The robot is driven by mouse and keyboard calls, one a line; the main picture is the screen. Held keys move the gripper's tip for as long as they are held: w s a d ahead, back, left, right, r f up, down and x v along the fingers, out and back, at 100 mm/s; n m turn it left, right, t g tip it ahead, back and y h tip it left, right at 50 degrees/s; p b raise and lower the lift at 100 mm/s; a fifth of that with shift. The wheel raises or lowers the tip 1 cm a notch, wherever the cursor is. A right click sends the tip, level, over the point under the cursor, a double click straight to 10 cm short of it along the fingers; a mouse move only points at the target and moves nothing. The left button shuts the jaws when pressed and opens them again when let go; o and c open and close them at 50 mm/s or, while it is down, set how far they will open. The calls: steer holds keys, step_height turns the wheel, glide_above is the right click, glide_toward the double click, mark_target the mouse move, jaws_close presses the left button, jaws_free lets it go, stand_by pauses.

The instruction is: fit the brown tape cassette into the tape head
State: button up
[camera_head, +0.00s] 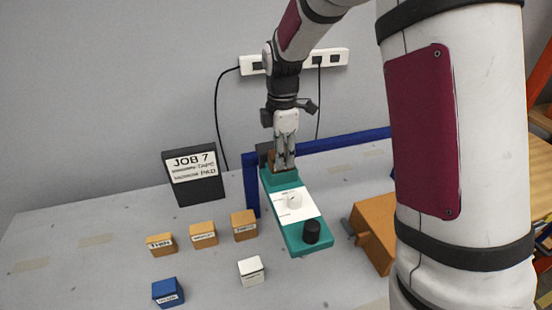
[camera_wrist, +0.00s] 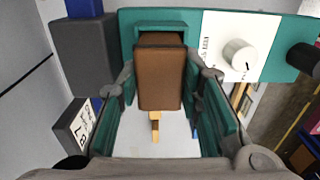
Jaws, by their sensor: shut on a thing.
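The brown tape cassette (camera_wrist: 159,80) is between the fingers of my gripper (camera_wrist: 163,90) in the wrist view. My gripper is shut on its sides. The cassette's far end is at the teal bracket of the tape head (camera_wrist: 160,26); I cannot tell how deep it sits in it. In the head view my gripper (camera_head: 284,163) points down over the back end of the teal unit (camera_head: 285,233). A brown bit of the cassette (camera_head: 271,158) shows beside the fingers, which hide most of it.
The teal unit carries a white panel with a white knob (camera_head: 293,200) and a black knob (camera_head: 311,231). A blue frame (camera_head: 251,188) stands behind. Orange blocks (camera_head: 203,235), a white block (camera_head: 251,270) and a blue block (camera_head: 168,292) sit left. An orange box (camera_head: 376,230) is right.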

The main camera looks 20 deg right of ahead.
steer(key=shift+r, duration=0.1)
steer(key=shift+f, duration=0.2)
steer(key=o, duration=1.2)
steer(key=shift+s, duration=0.1)
steer(key=shift+o, duration=0.2)
step_height(320, 180, up, 12)
steer(key=b, duration=0.2)
steer(key=s+r+m+t, duration=0.1)
steer(key=s+r+m, duration=0.25)
steer(key=s, duration=0.25)
steer(key=s+r+m+t, duration=0.2)
steer(key=s+m, duration=0.3)
steer(key=s, duration=0.2)
steer(key=s+f+m+t, duration=0.2)
steer(key=s+f+m, duration=0.1)
steer(key=s+m, duration=0.6)
steer(key=s, duration=0.3)
steer(key=shift+s, duration=0.2)
